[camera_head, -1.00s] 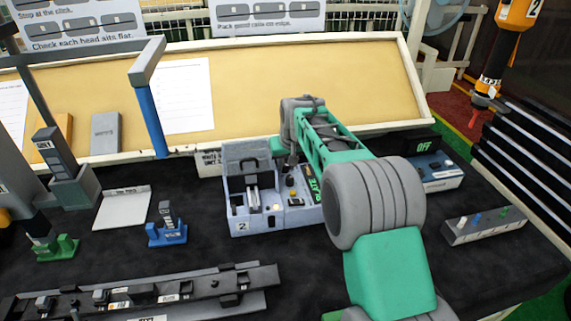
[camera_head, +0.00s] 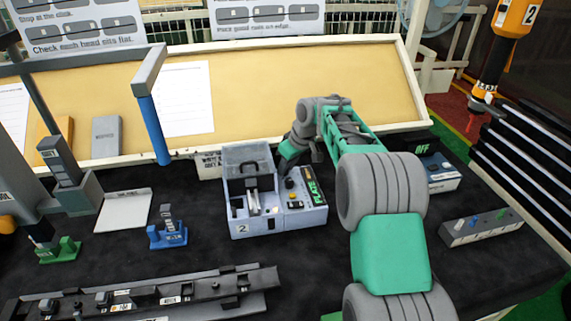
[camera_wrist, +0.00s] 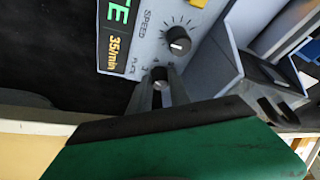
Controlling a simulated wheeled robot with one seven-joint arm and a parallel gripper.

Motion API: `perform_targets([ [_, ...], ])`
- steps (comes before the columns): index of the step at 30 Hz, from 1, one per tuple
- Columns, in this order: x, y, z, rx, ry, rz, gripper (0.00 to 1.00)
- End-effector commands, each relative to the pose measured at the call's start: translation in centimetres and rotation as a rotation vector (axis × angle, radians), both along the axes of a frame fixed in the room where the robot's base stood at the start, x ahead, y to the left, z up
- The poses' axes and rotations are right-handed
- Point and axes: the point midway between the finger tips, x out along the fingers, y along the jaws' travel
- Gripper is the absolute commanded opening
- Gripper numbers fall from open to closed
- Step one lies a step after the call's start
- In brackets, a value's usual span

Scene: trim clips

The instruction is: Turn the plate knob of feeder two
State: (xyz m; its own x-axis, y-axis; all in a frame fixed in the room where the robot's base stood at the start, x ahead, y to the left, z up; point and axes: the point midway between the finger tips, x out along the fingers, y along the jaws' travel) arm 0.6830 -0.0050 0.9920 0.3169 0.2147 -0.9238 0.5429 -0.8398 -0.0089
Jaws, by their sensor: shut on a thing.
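Feeder two (camera_head: 238,213) is a pale grey box marked 2 with a clear cover, on the dark bench. Its control panel, on the right side, has a lit green PLATE sign (camera_head: 313,191), a yellow button and dark knobs. In the wrist view the panel (camera_wrist: 140,50) shows a black SPEED knob (camera_wrist: 179,41) with tick marks and a yellow 35/min readout. My gripper (camera_wrist: 160,84) is shut on a smaller knob (camera_wrist: 160,74) below the SPEED knob. The fingers stand on either side of it and partly hide its markings. In the head view the fingertips are hard to make out.
A grey-blue box with an OFF display (camera_head: 437,172) stands right of feeder two, behind my arm. A blue stand (camera_head: 167,237) and a white sheet (camera_head: 122,210) lie left. A dark rail (camera_head: 200,290) lies in front.

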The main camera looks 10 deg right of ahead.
Motion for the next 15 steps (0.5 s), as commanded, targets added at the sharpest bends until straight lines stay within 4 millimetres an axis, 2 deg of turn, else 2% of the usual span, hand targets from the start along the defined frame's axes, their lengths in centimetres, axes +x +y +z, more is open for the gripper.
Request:
perform_targets([
  [15,0.29,-0.28,0.44,-0.001,0.000,0.409,0.00],
])
